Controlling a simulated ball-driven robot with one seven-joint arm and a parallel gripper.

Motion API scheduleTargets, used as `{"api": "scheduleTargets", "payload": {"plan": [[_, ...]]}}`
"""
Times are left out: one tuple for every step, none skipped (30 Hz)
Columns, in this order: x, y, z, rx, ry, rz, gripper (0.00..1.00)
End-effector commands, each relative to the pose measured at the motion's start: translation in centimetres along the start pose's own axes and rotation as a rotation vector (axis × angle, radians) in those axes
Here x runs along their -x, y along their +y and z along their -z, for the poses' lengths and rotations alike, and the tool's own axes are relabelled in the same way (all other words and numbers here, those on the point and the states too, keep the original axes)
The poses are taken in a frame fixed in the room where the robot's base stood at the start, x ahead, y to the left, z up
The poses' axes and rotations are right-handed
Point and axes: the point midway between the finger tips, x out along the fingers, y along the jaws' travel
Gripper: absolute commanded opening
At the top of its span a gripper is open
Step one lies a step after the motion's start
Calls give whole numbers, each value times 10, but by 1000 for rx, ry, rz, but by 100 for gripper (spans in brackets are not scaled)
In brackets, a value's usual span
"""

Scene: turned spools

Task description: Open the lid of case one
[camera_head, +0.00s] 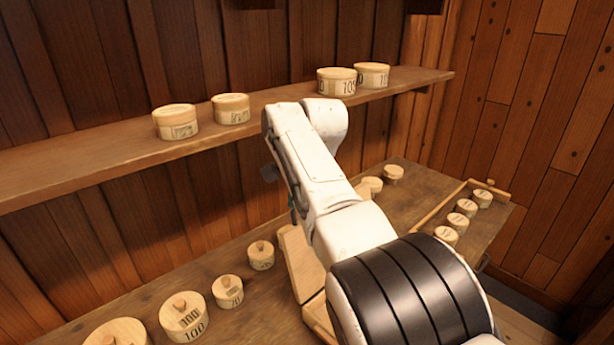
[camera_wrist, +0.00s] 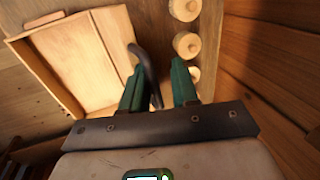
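A pale wooden case (camera_wrist: 62,62) with a raised rim lies at the upper left of the wrist view, with a flat board (camera_wrist: 117,32) along its right side. In the head view a pale wooden piece (camera_head: 299,262) shows left of my arm, mostly hidden by it. No number is readable on it, and I cannot tell how far its lid stands open. My gripper (camera_wrist: 157,66) has its two green fingers apart, just right of the case. A dark curved piece shows between them; I cannot tell what it belongs to.
Several round lidded wooden boxes stand on the bench, including one marked 100 (camera_head: 184,317). More stand on the wall shelf (camera_head: 60,167). A wooden tray rim (camera_head: 440,207) is at the bench's right.

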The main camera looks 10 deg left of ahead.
Motion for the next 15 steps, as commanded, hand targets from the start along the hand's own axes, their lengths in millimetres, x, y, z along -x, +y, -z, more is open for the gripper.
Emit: {"api": "scheduleTargets", "payload": {"plan": [[8,-2,0,0,2,8,29],[12,-2,1,-1,2,8,29],[18,-2,2,-3,3,10,29],[22,-1,3,-7,4,11,29],[27,-1,3,-6,7,13,29],[35,-2,3,-5,9,14,29],[41,-1,3,-5,9,15,29],[48,-1,3,-5,9,15,29],[56,-1,3,-5,10,15,29],[62,-2,3,-5,10,16,29],[68,-2,3,-5,10,16,29],[75,-2,3,-5,11,16,29],[79,-1,3,-5,10,15,29],[84,-2,3,-5,11,16,29],[89,-2,3,-5,10,15,29]]}}
